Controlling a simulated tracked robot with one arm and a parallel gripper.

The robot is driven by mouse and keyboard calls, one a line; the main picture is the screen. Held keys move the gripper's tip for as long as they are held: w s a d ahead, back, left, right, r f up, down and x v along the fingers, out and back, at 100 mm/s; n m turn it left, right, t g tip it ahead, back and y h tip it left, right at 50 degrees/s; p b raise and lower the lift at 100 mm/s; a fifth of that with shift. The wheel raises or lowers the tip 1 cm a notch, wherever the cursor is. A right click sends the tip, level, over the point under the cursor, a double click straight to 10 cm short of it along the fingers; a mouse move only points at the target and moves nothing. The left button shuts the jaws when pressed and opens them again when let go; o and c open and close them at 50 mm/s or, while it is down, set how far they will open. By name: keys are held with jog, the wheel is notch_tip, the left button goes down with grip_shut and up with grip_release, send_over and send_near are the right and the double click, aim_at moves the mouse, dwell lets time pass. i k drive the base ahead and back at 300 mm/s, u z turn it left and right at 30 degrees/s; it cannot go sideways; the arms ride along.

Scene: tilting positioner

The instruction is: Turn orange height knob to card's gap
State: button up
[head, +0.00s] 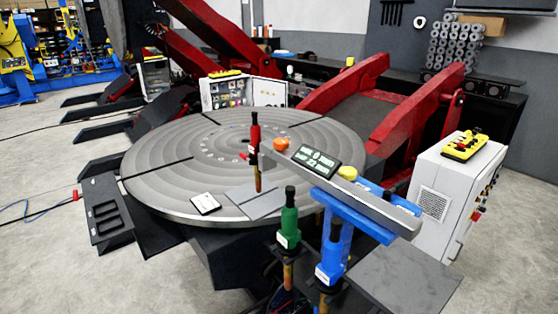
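The orange height knob (281,144) sits near the left end of a long grey beam, above the round turntable. Beside it on the beam is a dark display (317,160) with pale green digits too small to read for sure. A small white card with a dark edge (205,203) lies flat on the turntable near its front rim; its print cannot be read. A red torch (254,140) hangs upright at the beam's left end, its tip over a flat grey plate (262,203). I cannot tell whether the tip touches the plate. My gripper is not in view.
A yellow knob (347,173) sits farther right on the beam (370,203). A green torch (289,220) and a blue torch (331,255) stand upright in front of the turntable (160,170). A grey cabinet (437,190) with a yellow pendant stands at right. Open floor lies at left.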

aim_at(280, 144)
jog(key=u, duration=0.9)
jog(key=i, duration=1.5)
jog(key=z, duration=0.45)
jog(key=i, duration=0.6)
jog(key=z, duration=0.6)
